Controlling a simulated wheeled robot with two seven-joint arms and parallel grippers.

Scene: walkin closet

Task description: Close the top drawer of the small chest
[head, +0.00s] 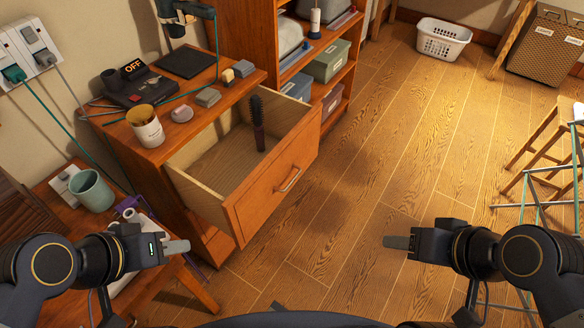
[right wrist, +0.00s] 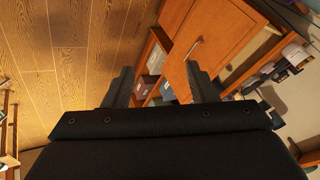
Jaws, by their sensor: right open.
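The small chest (head: 126,157) is wooden and stands against the wall at the left of the head view. Its top drawer (head: 277,185) is pulled well out, with a metal bar handle (head: 289,180) on its front. A dark hairbrush (head: 258,124) stands upright inside the drawer. My left gripper (head: 188,247) is in front of the chest, below and left of the drawer front, apart from it; its jaw gap does not show. My right gripper (head: 386,242) is over the floor, right of the drawer and apart from it. In the right wrist view its fingers (right wrist: 158,86) are spread and empty.
A small table with a teal mug (head: 92,190) is at the left. Shelves with boxes (head: 326,62) stand behind.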

